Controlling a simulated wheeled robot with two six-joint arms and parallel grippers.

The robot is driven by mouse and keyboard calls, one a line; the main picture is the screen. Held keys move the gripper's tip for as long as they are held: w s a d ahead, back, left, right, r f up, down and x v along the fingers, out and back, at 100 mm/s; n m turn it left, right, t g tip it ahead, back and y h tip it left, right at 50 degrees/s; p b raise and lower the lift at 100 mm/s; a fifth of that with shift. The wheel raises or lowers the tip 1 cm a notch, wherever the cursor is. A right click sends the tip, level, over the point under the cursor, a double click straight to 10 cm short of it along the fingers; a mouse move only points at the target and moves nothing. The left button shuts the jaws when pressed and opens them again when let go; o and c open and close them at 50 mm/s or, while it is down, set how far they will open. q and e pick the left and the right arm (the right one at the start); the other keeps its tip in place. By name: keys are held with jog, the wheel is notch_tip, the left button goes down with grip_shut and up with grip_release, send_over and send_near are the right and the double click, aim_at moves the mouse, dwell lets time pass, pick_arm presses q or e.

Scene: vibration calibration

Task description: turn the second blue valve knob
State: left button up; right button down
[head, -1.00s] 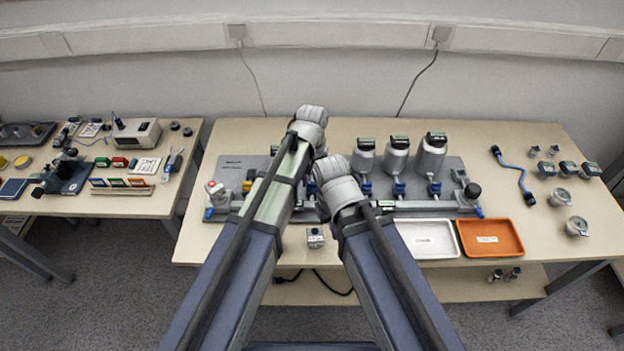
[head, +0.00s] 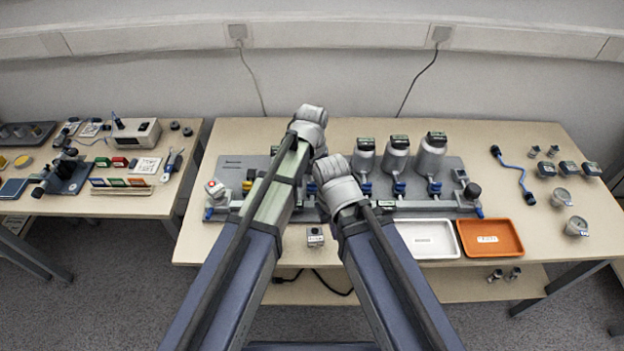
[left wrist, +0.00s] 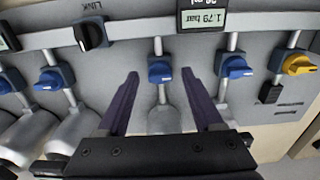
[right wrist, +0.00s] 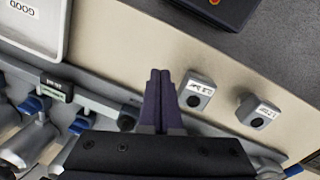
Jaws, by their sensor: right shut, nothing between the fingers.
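In the left wrist view, a row of small valves shows on the grey panel. The blue knob (left wrist: 160,72), second from the yellow knob (left wrist: 297,65), appears between the fingertips of my open left gripper (left wrist: 160,77). I cannot tell whether the fingers reach down around it; no contact shows. Other blue knobs (left wrist: 235,67) (left wrist: 48,80) sit to either side. My right gripper (right wrist: 160,76) is shut and empty, near the panel's front edge. In the head view my arms hide this knob and both sets of fingertips.
A black LINK knob (left wrist: 92,35) and a display reading 1.79 bar (left wrist: 204,20) are near the left fingers. Small grey blocks (right wrist: 197,92) lie by my right gripper. A white tray (head: 452,250) and an orange tray (head: 518,252) stand at the front right.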

aim_at(312, 183)
pick_arm(q)
jog(key=shift+r, duration=0.15)
pick_arm(e)
jog(key=shift+r, duration=0.2)
pick_arm(q)
notch_tip(312, 183, up, 8)
jog(key=p, duration=0.8)
jog(key=shift+f, duration=0.2)
pick_arm(e)
notch_tip(312, 183, up, 7)
jog(key=shift+r, duration=0.2)
pick_arm(q)
jog(key=shift+s, duration=0.1)
